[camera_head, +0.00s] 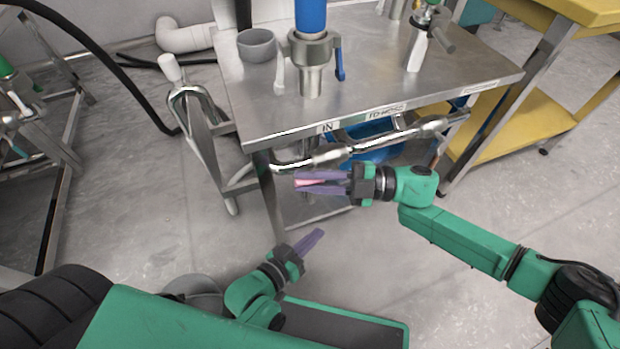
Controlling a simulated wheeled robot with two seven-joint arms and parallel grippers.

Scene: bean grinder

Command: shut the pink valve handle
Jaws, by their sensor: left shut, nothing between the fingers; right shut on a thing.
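The pink valve handle (313,182) shows as a small pink strip between the purple fingers of my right gripper (299,182). It sits below the metal pipe (330,155) along the table's front edge. My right gripper comes in from the right, points left, and is shut on the handle. The fingers hide most of the handle, so its angle is hard to tell. My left gripper (319,234) is shut and empty, lower in the view, above the floor and apart from the handle.
The steel table (420,95) bears a grey bowl (257,45), a blue cylinder on a metal fitting (310,50) and a green-topped tap (418,48). A blue tub (368,152) is partly hidden below. A yellow shelf unit (530,120) stands at right. The front floor is open.

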